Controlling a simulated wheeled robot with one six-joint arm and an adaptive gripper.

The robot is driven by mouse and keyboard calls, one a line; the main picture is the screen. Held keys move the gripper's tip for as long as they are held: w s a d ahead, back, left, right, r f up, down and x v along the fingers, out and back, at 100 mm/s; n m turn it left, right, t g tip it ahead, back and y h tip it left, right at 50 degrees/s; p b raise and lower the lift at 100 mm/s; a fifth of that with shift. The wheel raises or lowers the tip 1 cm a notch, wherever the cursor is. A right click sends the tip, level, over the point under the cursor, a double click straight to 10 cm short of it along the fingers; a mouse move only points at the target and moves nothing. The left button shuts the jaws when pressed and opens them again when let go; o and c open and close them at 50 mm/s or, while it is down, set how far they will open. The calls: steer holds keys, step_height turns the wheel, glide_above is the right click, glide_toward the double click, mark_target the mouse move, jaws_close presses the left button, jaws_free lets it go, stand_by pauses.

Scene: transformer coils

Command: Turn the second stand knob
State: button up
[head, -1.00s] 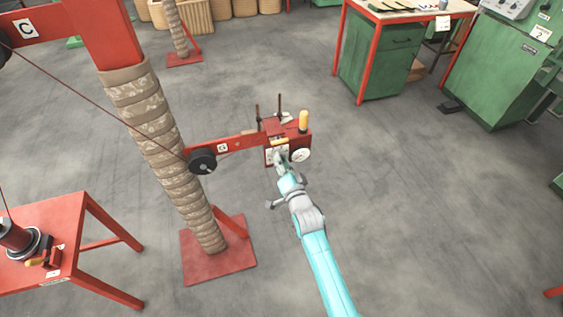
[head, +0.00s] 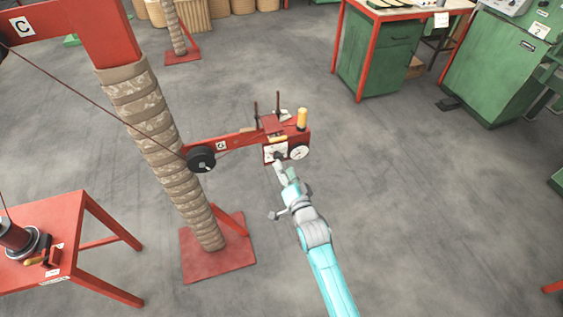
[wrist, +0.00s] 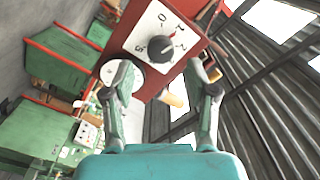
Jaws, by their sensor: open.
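The stand knob (wrist: 159,48) is a black round knob on a white dial plate (wrist: 178,24) with numbers around it, on the red box of the stand. In the head view the dial plate (head: 275,152) is on the front of the red box (head: 302,136) at the end of the red arm. My gripper (wrist: 160,82) is open, with one finger each side and the knob ahead between them, apart from it. In the head view my gripper (head: 282,170) is just below and in front of the plate. The knob is small in the head view.
A round white gauge (head: 299,152) and a yellow cylinder (head: 302,119) are on the box beside the plate. A black pulley (head: 201,159) and wrapped post (head: 160,140) stand left. A red table (head: 60,235) is at lower left.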

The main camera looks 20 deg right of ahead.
steer(key=s, duration=0.7)
steer(key=shift+s, duration=0.2)
steer(key=s+f+n, duration=0.2)
steer(key=s+f, duration=0.1)
steer(key=s, duration=1)
steer(key=s+r+n+g, duration=0.1)
steer(key=s+r+n, duration=0.3)
steer(key=s, duration=1)
steer(key=s+r+n+g, duration=0.2)
steer(key=s+r+n, duration=0.2)
steer(key=s, duration=1)
step_height(320, 180, up, 2)
steer(key=shift+s+r, duration=0.1)
steer(key=shift+s, duration=0.1)
steer(key=shift+a, duration=0.1)
